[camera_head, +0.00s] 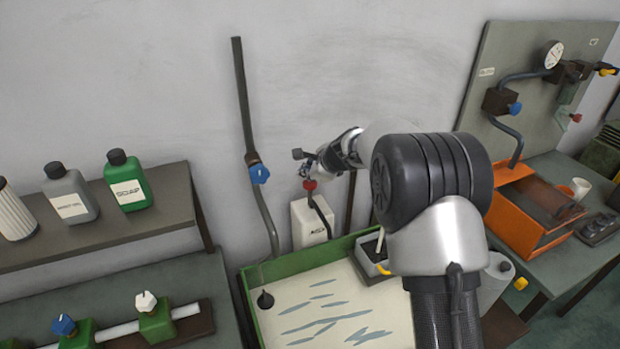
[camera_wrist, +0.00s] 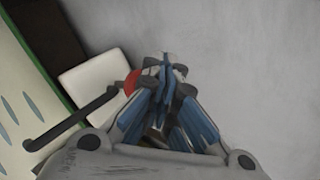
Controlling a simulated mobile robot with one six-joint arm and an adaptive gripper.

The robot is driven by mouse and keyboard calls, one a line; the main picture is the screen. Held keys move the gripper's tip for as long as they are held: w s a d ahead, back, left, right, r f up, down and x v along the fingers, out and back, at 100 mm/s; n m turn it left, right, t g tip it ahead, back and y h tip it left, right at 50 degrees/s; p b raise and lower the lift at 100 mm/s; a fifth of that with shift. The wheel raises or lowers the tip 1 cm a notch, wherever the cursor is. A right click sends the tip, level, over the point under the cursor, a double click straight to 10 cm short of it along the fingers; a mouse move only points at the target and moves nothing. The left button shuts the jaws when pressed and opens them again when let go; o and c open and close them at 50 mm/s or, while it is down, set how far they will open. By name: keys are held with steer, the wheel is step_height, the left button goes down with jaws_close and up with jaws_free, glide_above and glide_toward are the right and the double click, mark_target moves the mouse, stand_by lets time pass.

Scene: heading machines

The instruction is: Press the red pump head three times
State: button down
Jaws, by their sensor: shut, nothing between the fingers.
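The red pump head (camera_head: 310,185) sits on top of a white dispenser box (camera_head: 308,226) against the wall, behind the green-rimmed tray. A dark spout runs down from it. In the wrist view the red pump head (camera_wrist: 132,82) shows as a small red edge, partly hidden behind my gripper (camera_wrist: 165,62), with the white dispenser (camera_wrist: 95,85) to its left. My gripper is shut and empty. In the head view my gripper (camera_head: 308,172) is right at or just above the pump head. I cannot tell whether they touch.
A green-rimmed tray (camera_head: 252,292) with a pale bottom lies below the dispenser. A pipe with a blue valve (camera_head: 259,174) stands to the left. A shelf (camera_head: 100,238) holds several bottles. An orange bin (camera_head: 520,225) stands to the right.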

steer(key=shift+r, duration=0.35)
step_height(320, 180, up, 5)
steer(key=p, duration=0.5)
steer(key=shift+r, duration=0.1)
stand_by(0.5)
